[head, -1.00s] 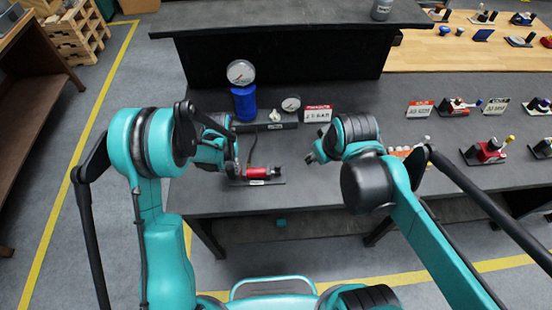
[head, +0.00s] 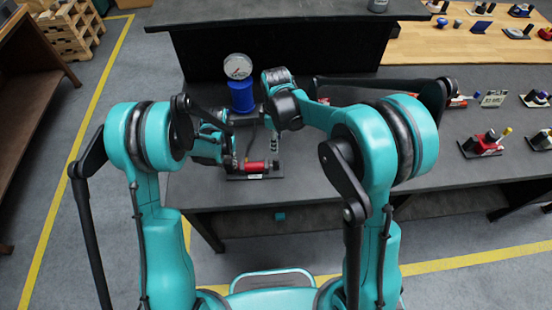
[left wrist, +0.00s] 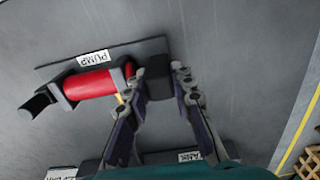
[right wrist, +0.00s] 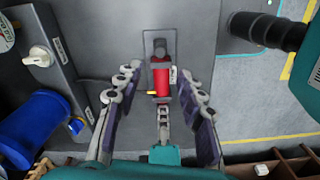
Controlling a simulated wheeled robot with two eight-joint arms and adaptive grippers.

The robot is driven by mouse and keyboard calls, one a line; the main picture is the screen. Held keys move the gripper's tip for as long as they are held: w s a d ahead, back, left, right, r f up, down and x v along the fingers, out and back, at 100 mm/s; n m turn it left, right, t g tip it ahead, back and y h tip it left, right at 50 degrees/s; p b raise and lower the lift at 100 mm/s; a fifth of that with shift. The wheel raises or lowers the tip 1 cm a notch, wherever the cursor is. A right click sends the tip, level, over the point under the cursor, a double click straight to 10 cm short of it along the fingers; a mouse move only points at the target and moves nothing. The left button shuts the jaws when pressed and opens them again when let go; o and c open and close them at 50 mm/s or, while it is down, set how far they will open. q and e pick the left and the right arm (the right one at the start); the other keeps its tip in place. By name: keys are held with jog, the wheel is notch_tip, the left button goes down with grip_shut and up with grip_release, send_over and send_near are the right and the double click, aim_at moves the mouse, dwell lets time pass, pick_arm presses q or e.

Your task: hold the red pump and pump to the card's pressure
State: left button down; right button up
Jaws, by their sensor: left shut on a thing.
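The red pump (head: 256,165) lies on a dark plate labelled PUMP on the bench. It also shows in the left wrist view (left wrist: 90,84) and the right wrist view (right wrist: 160,78). My left gripper (head: 232,165) is at the pump's left end, its fingers closed on the black end block (left wrist: 156,78). My right gripper (right wrist: 160,85) is open and empty above the pump, its fingers apart on both sides of it. The pump's dark handle (left wrist: 38,106) is at the opposite end. A gauge (head: 238,66) tops a blue cylinder (head: 242,97). The card is hidden in the head view.
A dark rail with a white knob (right wrist: 38,56) stands beside the pump, near the blue cylinder (right wrist: 40,125). Other tool sets (head: 482,143) stand on the bench's right. A dark raised shelf is behind.

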aim_at(277, 159)
notch_tip(277, 159, down, 12)
jog(key=shift+r, duration=0.15)
dwell(0.3)
grip_shut()
jog(key=shift+d, duration=0.1)
